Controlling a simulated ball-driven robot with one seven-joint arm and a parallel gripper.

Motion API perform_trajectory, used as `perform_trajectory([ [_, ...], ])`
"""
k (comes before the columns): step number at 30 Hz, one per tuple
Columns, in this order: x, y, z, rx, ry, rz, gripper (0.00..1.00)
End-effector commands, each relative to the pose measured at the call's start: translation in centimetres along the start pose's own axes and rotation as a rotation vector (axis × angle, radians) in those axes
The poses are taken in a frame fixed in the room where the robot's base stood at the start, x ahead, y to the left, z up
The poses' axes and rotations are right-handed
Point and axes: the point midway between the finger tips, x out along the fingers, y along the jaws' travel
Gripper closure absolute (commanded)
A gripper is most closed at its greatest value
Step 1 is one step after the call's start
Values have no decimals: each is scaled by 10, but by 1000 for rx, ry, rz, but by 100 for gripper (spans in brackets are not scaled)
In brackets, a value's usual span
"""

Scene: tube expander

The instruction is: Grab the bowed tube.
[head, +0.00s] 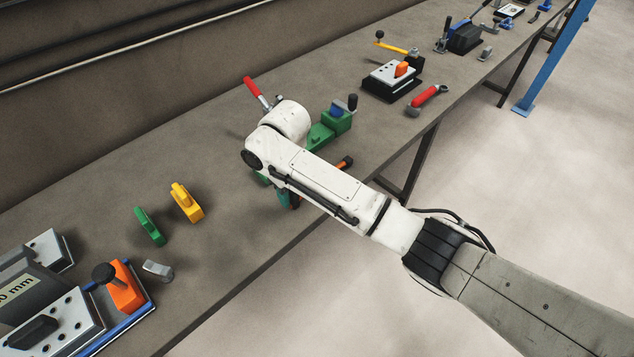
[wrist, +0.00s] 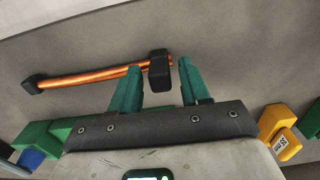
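The bowed tube (wrist: 95,76) is a shiny copper-orange, slightly curved tube with a black block at each end. It lies across the upper left of the wrist view. My gripper (wrist: 160,66) has two teal fingers, spread apart. The tube's right black end block (wrist: 159,72) shows between the fingertips, with a small gap on each side; I cannot tell how deep it sits between them. In the head view my arm hides most of the tube; an orange piece with a dark end (head: 345,162) shows past it. My gripper (head: 287,199) is mostly hidden there too.
A green device (head: 328,128) with a red-handled lever (head: 254,88) stands behind my wrist. Yellow (head: 186,203) and green (head: 150,227) pieces stand to the left on the bench (head: 225,255). The bench's front edge runs beneath my arm. A red-handled tool (head: 428,96) lies to the right.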

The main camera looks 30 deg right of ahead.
Motion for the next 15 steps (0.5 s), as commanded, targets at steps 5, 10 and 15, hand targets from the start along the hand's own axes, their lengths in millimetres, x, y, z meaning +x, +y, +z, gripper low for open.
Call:
perform_trajectory([
  [5,0,0,0,0,0,0,72],
  [10,0,0,0,0,0,0,88],
  [15,-1,0,0,0,0,0,100],
])
